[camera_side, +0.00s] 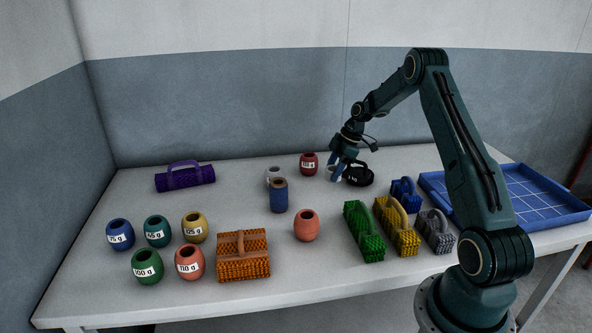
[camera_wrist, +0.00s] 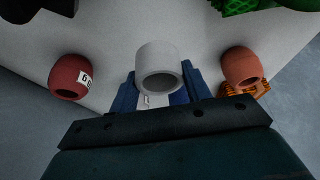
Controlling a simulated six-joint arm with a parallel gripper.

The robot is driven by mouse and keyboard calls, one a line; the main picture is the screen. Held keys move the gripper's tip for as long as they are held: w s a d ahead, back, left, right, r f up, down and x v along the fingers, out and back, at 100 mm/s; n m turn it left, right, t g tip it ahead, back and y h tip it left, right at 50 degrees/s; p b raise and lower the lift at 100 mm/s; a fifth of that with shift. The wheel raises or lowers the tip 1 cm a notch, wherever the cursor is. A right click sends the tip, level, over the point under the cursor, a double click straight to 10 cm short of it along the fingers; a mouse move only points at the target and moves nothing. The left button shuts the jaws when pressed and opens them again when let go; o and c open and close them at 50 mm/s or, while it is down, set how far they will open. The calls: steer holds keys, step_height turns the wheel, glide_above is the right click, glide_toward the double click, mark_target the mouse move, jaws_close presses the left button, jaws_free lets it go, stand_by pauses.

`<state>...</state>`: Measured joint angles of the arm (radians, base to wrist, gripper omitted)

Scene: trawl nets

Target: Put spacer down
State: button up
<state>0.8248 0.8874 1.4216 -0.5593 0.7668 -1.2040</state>
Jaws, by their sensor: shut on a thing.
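The spacer (camera_wrist: 159,60) is a pale grey hollow cylinder. In the wrist view it sits between the two blue fingers of my gripper (camera_wrist: 158,92), which is shut on it, its open end facing the camera. In the side view my gripper (camera_side: 337,171) is low over the back right of the table, with the pale spacer only partly showing at its fingertips. I cannot tell whether the spacer touches the table.
A black object (camera_side: 357,178) is right beside my gripper. A red pot (camera_side: 309,165) stands left of it, and a blue cylinder (camera_side: 279,198) hides part of a pale pot (camera_side: 273,172). A salmon pot (camera_side: 306,226) and green basket (camera_side: 364,234) stand nearer. A blue tray (camera_side: 556,220) is right.

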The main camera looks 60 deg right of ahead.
steer(key=shift+f, duration=1.85)
steer(key=shift+f, duration=2.1)
steer(key=shift+f, duration=0.15)
steer(key=o, duration=1)
steer(key=v, duration=1.2)
